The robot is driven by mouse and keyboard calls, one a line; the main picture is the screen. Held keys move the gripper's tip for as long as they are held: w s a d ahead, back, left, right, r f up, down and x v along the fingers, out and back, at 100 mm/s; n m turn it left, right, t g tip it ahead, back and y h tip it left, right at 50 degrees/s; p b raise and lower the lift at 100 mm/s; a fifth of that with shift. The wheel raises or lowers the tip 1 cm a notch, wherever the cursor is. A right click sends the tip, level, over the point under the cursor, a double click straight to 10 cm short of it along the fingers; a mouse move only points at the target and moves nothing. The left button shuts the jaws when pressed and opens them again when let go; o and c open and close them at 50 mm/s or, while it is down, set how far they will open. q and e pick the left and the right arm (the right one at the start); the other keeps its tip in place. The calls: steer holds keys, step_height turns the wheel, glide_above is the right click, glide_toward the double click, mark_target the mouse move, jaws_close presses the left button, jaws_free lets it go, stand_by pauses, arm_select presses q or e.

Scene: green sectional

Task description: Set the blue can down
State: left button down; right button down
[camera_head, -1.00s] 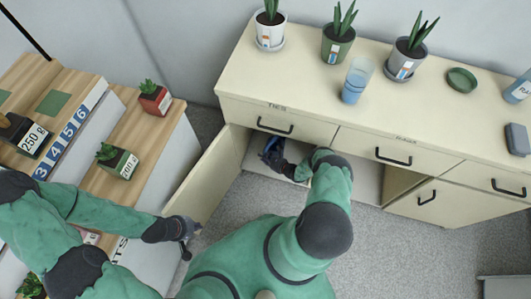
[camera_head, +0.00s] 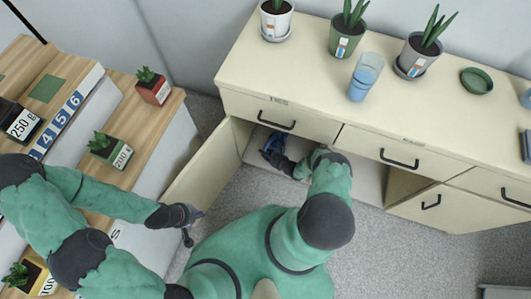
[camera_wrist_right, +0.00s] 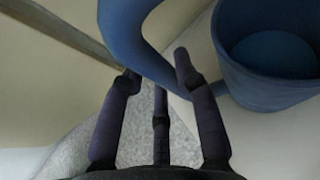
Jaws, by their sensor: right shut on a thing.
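The blue can (camera_wrist_right: 270,95) fills the upper right of the right wrist view, with its open top and a curved blue handle (camera_wrist_right: 140,45) showing. My right gripper (camera_wrist_right: 157,78) is shut on that handle, a finger on either side of it. In the head view my right gripper (camera_head: 274,154) is inside the open cabinet, low under the left drawer, and the can is mostly hidden there. I cannot tell whether the can touches the cabinet floor. My left gripper (camera_head: 187,216) is beside the free edge of the open cabinet door (camera_head: 208,172); its jaws are too small to read.
The cream cabinet top (camera_head: 300,75) carries potted plants, a blue cup (camera_head: 365,77) and a green dish (camera_head: 476,80). Wooden shelves (camera_head: 150,115) with small plants stand at left. The cabinet floor (camera_head: 368,180) is bare right of my right forearm.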

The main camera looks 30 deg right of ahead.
steer(key=shift+f, duration=0.15)
steer(key=c, duration=0.9)
jaws_free()
steer(key=shift+c, duration=0.2)
steer(key=shift+r, duration=0.35)
steer(key=p+v, duration=0.4)
steer(key=v, duration=0.8)
steer(key=shift+a, duration=0.1)
